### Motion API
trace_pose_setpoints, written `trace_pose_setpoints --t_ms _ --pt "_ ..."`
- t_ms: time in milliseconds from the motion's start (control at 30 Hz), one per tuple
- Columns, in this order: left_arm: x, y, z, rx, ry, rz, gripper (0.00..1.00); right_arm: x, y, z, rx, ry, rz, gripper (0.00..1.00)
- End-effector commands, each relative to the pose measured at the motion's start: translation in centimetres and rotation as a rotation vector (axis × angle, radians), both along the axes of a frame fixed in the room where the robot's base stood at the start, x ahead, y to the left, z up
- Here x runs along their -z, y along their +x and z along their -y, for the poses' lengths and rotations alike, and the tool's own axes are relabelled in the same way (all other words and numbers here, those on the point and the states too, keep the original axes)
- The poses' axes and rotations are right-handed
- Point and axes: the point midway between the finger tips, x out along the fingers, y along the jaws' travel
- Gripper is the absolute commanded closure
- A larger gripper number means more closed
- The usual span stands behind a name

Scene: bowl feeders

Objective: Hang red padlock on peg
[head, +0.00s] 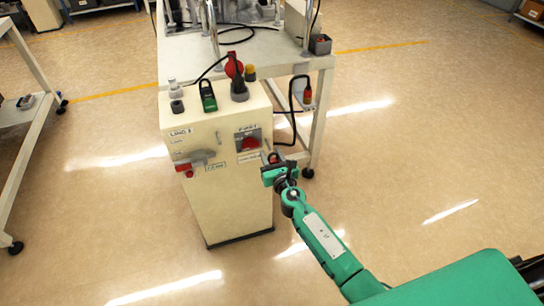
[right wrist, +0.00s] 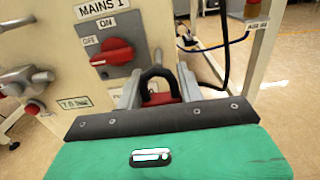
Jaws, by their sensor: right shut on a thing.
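My right gripper (head: 274,168) is shut on the red padlock (right wrist: 162,97), beside the right front edge of the cream cabinet. In the right wrist view its fingers (right wrist: 160,90) close on the red body, and the dark shackle stands upright above it. In the head view only a small red part of the padlock (head: 273,157) shows above the gripper. My left gripper is not in view.
The cream cabinet (head: 225,210) carries a red rotary switch (head: 249,143) and a grey lever (head: 196,160) on its front. A green item (head: 208,97) and a dark stand (head: 239,90) are on top. A white table (head: 270,48) is behind; floor at right is clear.

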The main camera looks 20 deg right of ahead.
Motion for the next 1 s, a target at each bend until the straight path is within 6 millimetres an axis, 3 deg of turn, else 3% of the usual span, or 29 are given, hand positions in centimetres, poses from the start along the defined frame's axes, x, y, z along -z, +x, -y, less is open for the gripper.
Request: trace_pose_setpoints --t_ms 1000 --pt "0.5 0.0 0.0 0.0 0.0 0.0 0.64 -0.1 2.1 -0.1 0.0 0.001 0.001 0.9"
